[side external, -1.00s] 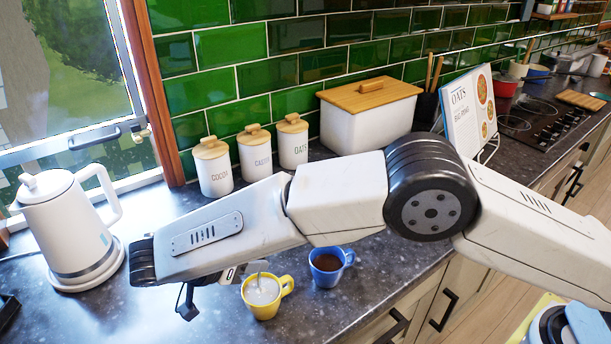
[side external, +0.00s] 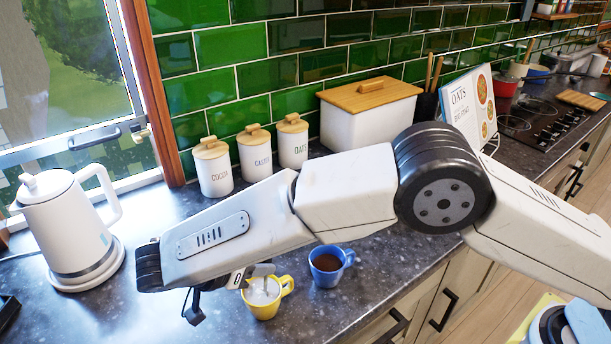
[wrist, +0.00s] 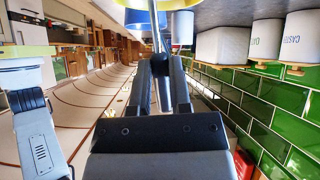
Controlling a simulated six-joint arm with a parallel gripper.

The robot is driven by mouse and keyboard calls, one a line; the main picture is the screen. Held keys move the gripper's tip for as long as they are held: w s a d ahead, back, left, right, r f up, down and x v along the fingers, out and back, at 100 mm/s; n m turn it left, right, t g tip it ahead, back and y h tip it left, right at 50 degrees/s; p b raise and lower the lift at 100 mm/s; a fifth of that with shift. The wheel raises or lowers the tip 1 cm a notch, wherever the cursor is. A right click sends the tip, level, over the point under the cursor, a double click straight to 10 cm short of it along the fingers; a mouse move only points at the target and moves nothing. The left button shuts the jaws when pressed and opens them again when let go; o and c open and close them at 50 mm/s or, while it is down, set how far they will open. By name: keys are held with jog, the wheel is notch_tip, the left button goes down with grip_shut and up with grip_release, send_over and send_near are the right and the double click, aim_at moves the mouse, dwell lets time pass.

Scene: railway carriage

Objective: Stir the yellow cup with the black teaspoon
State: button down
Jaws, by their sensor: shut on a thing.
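The yellow cup (side external: 263,305) stands upright on the dark counter with a pale, frothy drink in it. My gripper (side external: 246,278) is at the cup's upper left rim, partly hidden by my forearm. In the wrist view my gripper (wrist: 161,62) has its fingers closed together on the teaspoon (wrist: 156,32). The thin handle looks grey there and runs up toward the cup. The spoon's bowl is hidden. A yellow part of the cup (wrist: 178,4) shows at the top edge of the wrist view.
A blue cup (side external: 327,272) of dark drink stands close right of the yellow cup. A white kettle (side external: 70,225) is at the left. Labelled canisters (side external: 213,172) and a wooden-lidded bin (side external: 365,120) stand along the tiled wall. The front counter edge is near the cups.

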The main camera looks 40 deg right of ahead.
jog(key=shift+a, duration=0.15)
dwell(1.8)
jog(key=shift+w, duration=0.35)
jog(key=shift+r, duration=0.1)
notch_tip(320, 180, up, 8)
dwell(1.0)
dwell(0.9)
